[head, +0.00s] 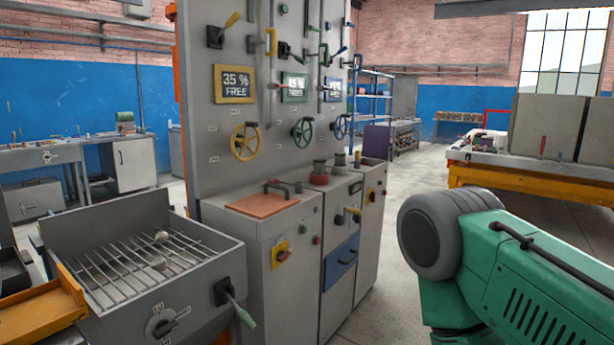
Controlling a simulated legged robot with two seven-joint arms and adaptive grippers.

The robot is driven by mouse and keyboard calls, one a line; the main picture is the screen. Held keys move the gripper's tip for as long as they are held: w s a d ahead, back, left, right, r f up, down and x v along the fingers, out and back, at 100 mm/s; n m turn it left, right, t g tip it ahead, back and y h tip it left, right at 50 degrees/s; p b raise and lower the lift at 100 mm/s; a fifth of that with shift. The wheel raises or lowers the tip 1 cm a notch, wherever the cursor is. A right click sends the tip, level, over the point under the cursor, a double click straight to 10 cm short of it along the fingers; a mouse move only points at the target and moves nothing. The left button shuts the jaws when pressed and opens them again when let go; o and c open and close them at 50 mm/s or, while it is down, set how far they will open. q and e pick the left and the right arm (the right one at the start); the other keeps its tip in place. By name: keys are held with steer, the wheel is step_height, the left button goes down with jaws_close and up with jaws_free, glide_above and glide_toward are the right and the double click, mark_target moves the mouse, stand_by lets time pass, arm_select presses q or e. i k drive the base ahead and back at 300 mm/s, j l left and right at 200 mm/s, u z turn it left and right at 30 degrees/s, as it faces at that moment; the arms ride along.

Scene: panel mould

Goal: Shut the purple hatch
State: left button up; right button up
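The purple hatch (377,139) shows as a small purple panel at the far right end of the row of grey cabinets. It stands upright above the last cabinet's top, so it looks raised open. Its hinge and the opening below it are too small or hidden to tell. A green arm of mine with a grey round joint fills the lower right, well apart from the hatch. No gripper fingers are in view on either side.
An orange hatch (262,205) lies flat on the nearest cabinet. A grey box with a wire grate (140,262) stands at the lower left. A tall grey panel (225,95) with levers and handwheels rises behind the cabinets. Open floor (395,235) lies right of them.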

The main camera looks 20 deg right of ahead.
mark_target(375, 145)
steer(key=i+l+z, duration=1.35)
steer(key=i, duration=0.7)
steer(key=i+z, duration=0.25)
steer(key=i, duration=0.75)
steer(key=i+l+u, duration=0.15)
steer(key=i+u, duration=0.3)
steer(key=i, duration=0.2)
steer(key=i+l+u, duration=0.35)
steer(key=i+u, duration=0.15)
steer(key=i+l+u, duration=0.45)
steer(key=i+l, duration=0.15)
steer(key=i+l+u, duration=0.25)
steer(key=l+u, duration=0.25)
steer(key=i+l+u, duration=0.2)
steer(key=l+u, duration=0.75)
steer(key=l, duration=0.2)
steer(key=l+u, duration=0.45)
steer(key=l, duration=0.2)
